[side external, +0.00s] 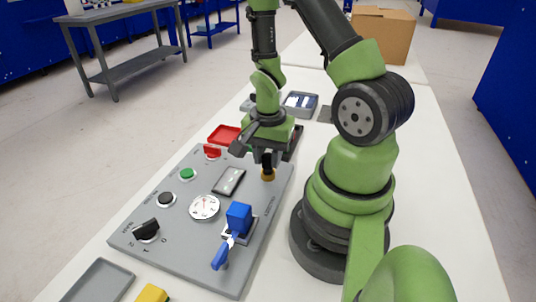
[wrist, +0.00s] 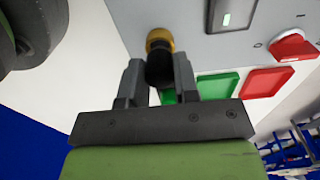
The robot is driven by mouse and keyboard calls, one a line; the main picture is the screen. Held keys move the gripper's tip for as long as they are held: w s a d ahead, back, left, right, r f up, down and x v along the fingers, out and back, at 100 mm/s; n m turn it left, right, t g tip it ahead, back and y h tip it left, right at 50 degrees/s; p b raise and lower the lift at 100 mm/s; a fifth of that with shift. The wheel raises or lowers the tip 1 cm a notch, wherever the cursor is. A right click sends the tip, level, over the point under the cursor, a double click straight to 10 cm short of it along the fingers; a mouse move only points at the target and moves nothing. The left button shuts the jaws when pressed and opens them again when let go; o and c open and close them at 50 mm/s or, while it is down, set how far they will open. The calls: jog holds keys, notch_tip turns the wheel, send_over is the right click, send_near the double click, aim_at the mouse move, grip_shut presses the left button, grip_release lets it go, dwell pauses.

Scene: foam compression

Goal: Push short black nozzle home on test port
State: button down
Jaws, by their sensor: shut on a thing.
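The short black nozzle (wrist: 160,70) is between the two fingers of my gripper (wrist: 157,75) in the wrist view, and the fingers are shut on it. Its far end meets the brass-coloured test port (wrist: 159,38) on the grey panel. In the side view the port (side external: 268,176) sits near the panel's right edge, with my gripper (side external: 268,160) directly above it and the dark nozzle between them. How far the nozzle sits on the port cannot be told, as the fingers and nozzle hide the joint.
The grey panel (side external: 150,240) carries a gauge (side external: 204,207), a blue valve with lever (side external: 238,217), a black knob (side external: 146,229), a green button (side external: 187,174) and a red switch (side external: 212,152). Red (side external: 224,134) and green (wrist: 218,86) trays lie beyond it. A yellow block (side external: 152,293) is in front.

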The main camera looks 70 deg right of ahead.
aim_at(267, 155)
jog(key=shift+f, duration=0.75)
jog(key=c, duration=0.8)
grip_release()
jog(key=shift+r, duration=0.15)
notch_tip(267, 155, up, 10)
jog(key=shift+f, duration=0.1)
jog(key=s+a+r+n+t, duration=0.1)
jog(key=a+r+n+t, duration=0.1)
jog(key=a+r+n, duration=0.2)
jog(key=a+r+n+t+y, duration=0.1)
jog(key=a+r+n+t, duration=0.1)
jog(key=a+r+n, duration=0.2)
jog(key=s+a+r+n+t+y, duration=0.1)
jog(key=a+r+n+t, duration=0.2)
jog(key=r+n, duration=0.3)
jog(key=shift+s+a+r, duration=0.2)
jog(key=shift+a+r, duration=0.25)
jog(key=shift+r, duration=0.3)
jog(key=shift+s+a+r, duration=0.15)
jog(key=shift+a+r, duration=0.3)
jog(key=shift+r, duration=0.25)
